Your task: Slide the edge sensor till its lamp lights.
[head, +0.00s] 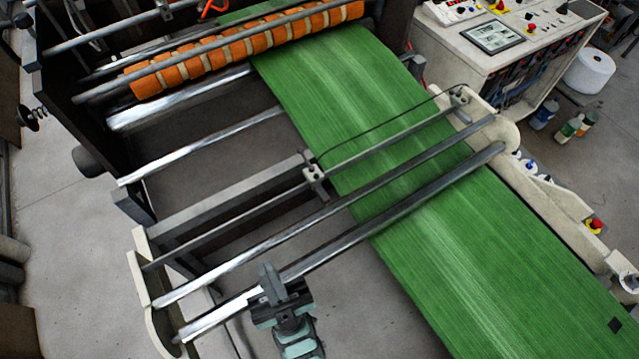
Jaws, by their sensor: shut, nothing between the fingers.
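The edge sensor (314,176) is a small grey block clamped on a thin cross rail (377,148). It sits right at the left edge of the green web (440,215); I cannot tell whether its fork overlaps that edge. A thin dark cable arcs from it to the right side frame. No lit lamp can be made out on it at this size. My gripper (268,274) is shut and empty. It shows in front of the lower left part of the nearest roller, below and left of the sensor, and is apart from the sensor.
A cream side plate (150,290) stands at left. A control console (500,40) and a side frame with a red button (596,224) stand at right.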

